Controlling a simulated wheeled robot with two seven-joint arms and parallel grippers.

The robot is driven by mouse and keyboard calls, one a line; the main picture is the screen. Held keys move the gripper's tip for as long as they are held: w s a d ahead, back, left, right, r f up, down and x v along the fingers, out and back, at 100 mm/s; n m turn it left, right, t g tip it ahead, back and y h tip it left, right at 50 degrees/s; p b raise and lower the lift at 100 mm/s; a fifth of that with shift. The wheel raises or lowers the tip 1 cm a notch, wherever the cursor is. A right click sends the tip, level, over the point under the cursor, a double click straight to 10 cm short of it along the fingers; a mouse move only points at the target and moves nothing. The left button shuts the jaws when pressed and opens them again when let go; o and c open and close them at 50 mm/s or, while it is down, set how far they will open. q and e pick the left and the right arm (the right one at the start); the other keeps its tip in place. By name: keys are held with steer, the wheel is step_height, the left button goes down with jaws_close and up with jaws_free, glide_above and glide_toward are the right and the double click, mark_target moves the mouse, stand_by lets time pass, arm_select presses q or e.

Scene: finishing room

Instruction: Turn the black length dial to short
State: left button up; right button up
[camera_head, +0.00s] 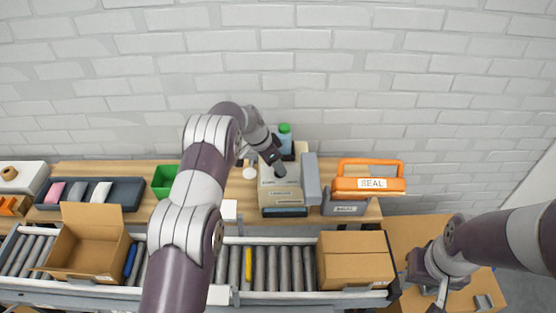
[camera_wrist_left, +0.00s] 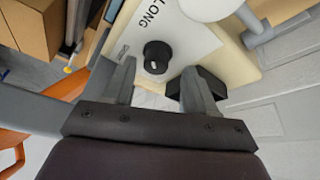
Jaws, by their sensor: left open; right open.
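The black length dial (camera_wrist_left: 157,55) is a round knob with a small white mark, on a white panel of a beige machine (camera_head: 285,196). The word LONG is printed on the panel, upside the dial in the left wrist view; no label for short is readable. My left gripper (camera_wrist_left: 158,72) is open, its two fingers on either side of the dial in that view. I cannot tell whether they touch it. In the head view my left gripper (camera_head: 277,166) hangs over the machine and hides the dial. My right gripper (camera_head: 440,288) is open and empty at the lower right.
An orange sealer (camera_head: 368,186) marked SEAL stands right of the machine. A green bin (camera_head: 164,181) and a dark tray (camera_head: 122,193) are to the left. A roller conveyor (camera_head: 290,268) in front carries an open carton (camera_head: 85,252) and a closed carton (camera_head: 355,262).

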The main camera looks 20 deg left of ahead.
arm_select(q)
steer(key=shift+s+d+f, duration=0.2)
steer(key=shift+d+f, duration=0.2)
steer(key=shift+f, duration=0.1)
steer(key=shift+w+f, duration=0.15)
steer(key=shift+w, duration=0.1)
steer(key=c, duration=1)
steer(key=shift+c, duration=0.2)
arm_select(e)
steer(key=shift+s+d+r, duration=0.1)
steer(key=shift+s+r, duration=0.15)
steer(key=shift+r, duration=0.1)
